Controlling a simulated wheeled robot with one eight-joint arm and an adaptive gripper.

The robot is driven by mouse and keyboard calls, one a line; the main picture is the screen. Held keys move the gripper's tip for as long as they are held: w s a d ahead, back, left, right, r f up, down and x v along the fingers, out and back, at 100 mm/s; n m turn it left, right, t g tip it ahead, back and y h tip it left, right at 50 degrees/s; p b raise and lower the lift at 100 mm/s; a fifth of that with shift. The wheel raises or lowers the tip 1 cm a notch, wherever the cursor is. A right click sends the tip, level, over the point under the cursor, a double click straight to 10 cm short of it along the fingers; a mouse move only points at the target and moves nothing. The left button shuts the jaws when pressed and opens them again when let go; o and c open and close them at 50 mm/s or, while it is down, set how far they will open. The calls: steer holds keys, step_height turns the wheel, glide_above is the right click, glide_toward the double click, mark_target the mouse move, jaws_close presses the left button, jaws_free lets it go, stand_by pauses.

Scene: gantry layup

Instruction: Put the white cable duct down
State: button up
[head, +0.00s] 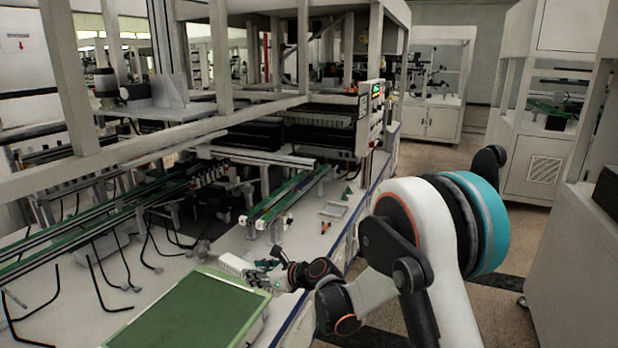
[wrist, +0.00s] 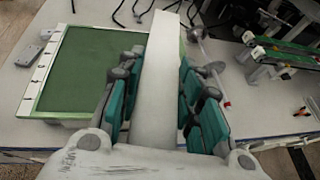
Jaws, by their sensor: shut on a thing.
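The white cable duct (wrist: 160,85) is a long pale bar. In the head view my gripper (head: 270,272) is low over the front of the white worktable, just beyond the green panel. A pale ribbed piece (head: 236,266) shows at its fingers there and looks like the duct. I cannot tell whether the duct touches the table.
The green panel (head: 190,312) with a pale frame lies beside my gripper; it also shows in the wrist view (wrist: 85,70). Green conveyor rails (head: 285,200), black cables (head: 100,275) and a small metal tray (head: 333,210) are nearby. Bare worktable (wrist: 255,105) shows right of the duct.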

steer(key=s+d+r+m+t+h, duration=0.2)
steer(key=s+d+r, duration=0.1)
steer(key=d, duration=0.9)
steer(key=s+d+r+m+t+h, duration=0.1)
steer(key=s+d, duration=0.4)
steer(key=d, duration=0.7)
steer(key=s+d+r+m+t+h, duration=0.2)
steer(key=s+d+r+m+h, duration=0.2)
steer(key=d, duration=0.8)
step_height(320, 180, up, 2)
steer(key=shift+d+m+t, duration=0.25)
steer(key=shift+m+t, duration=0.05)
steer(key=shift+m, duration=0.2)
